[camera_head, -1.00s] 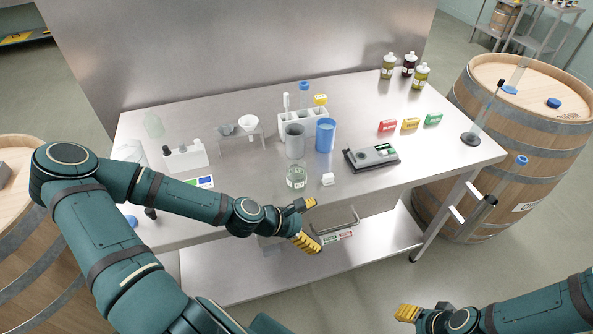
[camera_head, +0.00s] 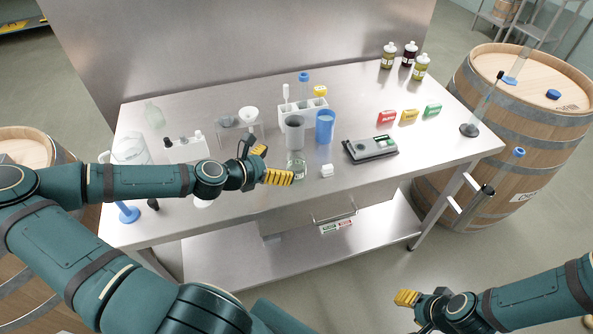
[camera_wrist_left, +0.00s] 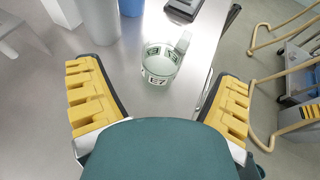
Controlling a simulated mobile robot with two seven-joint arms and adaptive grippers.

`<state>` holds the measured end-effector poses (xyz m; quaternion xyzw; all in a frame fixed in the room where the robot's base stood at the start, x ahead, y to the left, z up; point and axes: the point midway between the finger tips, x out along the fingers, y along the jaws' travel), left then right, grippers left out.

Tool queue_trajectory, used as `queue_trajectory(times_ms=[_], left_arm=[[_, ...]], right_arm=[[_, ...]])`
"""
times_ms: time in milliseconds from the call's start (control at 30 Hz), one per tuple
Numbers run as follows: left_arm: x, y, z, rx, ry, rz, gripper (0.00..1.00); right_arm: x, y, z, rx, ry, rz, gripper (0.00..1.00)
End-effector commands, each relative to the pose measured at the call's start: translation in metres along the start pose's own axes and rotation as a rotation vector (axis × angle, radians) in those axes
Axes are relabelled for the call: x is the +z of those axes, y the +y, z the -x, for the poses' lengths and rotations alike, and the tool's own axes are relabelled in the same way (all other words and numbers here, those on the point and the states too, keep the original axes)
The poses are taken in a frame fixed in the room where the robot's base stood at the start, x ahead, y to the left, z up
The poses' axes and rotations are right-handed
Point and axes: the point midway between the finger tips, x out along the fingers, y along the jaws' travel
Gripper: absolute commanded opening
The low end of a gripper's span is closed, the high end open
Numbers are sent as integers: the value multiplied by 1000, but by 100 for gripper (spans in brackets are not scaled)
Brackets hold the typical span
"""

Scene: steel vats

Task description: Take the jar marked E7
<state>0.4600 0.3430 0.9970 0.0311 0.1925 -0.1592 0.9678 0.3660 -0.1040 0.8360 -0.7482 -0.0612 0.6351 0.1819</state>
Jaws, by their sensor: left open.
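The small clear glass jar (camera_head: 298,169) stands upright near the front edge of the steel table. In the left wrist view this jar (camera_wrist_left: 160,66) shows a label reading E7, with more labels around it. My left gripper (camera_head: 276,165) is open, just left of the jar in the head view, and one yellow finger overlaps the jar's lower left side. In the left wrist view the jar lies ahead, between the two spread yellow fingers, apart from both. My right gripper (camera_head: 409,303) is low at the right, away from the table; its opening is unclear.
Behind the jar stand a grey cup (camera_head: 293,133) and a blue cup (camera_head: 325,127). A white rack (camera_head: 300,108) stands behind the cups. A drawer handle (camera_head: 335,214) is below the table edge.

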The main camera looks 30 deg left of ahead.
Motion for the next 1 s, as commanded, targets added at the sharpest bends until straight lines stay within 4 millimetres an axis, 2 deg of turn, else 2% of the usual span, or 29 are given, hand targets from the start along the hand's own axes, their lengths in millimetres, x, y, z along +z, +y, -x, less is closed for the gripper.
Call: queue_trajectory(times_ms=[133, 467, 800, 1000], left_arm=[[0, -1, -21, -3, 0, -3, 92], [0, -2, -39, -2, 1, -3, 92], [2, -6, -78, -1, 0, -3, 92], [2, -6, -84, -1, 1, 0, 92]], right_arm=[[1, 2, -5, 1, 0, 0, 47], [1, 3, -8, 1, -1, 1, 47], [5, 5, -15, 1, -8, 3, 47], [5, 5, -16, 0, -9, 3, 47]])
